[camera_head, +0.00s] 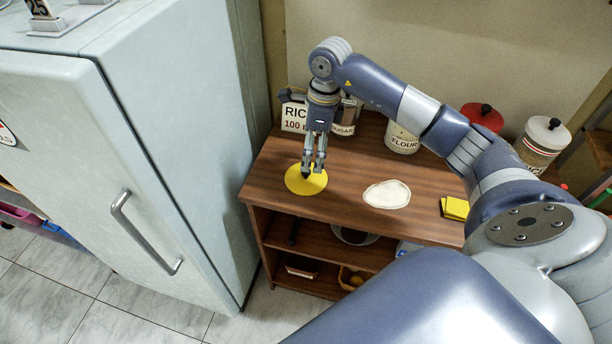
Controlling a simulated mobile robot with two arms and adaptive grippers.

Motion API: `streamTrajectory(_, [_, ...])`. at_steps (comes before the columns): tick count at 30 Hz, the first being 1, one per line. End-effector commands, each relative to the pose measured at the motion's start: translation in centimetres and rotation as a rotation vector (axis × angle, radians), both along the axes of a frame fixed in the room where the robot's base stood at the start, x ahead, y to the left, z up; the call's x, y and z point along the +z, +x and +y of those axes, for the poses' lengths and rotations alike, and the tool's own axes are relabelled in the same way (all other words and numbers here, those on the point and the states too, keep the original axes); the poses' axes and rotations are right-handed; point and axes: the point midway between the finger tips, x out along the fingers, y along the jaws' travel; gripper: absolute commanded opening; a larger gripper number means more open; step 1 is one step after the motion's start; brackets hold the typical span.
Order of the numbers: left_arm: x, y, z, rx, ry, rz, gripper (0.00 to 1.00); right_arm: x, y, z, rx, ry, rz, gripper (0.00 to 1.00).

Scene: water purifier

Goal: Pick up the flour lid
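A round yellow disc (293,184), which looks like a lid, lies on the left part of the wooden counter top. My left gripper is out of view.
A flat white patch (386,194) and a yellow sponge-like block (455,208) lie to the right. A refrigerator (150,150) stands close on the left.

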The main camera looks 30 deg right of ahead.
Motion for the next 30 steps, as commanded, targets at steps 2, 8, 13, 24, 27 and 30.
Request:
streamTrajectory(2, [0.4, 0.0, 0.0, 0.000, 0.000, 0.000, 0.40, -1.2, 0.0, 0.2, 0.001, 0.003, 0.004, 1.00])
streamTrajectory(8, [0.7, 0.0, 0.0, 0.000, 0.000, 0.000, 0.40, -3.1, 0.2, 0.4, 0.000, 0.004, 0.000, 1.00])
streamTrajectory(13, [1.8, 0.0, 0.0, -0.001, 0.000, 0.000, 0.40, -4.8, 0.3, 1.1, 0.001, 0.006, 0.004, 1.00])
streamTrajectory(24, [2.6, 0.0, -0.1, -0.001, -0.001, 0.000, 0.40, -8.3, 0.8, 1.5, 0.001, 0.004, -0.002, 1.00])
streamTrajectory(27, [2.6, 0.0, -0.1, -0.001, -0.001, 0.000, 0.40, -8.3, 0.8, 1.5, 0.001, 0.003, -0.003, 1.00])
streamTrajectory(30, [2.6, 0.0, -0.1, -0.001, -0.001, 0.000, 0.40, -8.3, 0.8, 1.5, 0.001, 0.004, -0.002, 0.86])
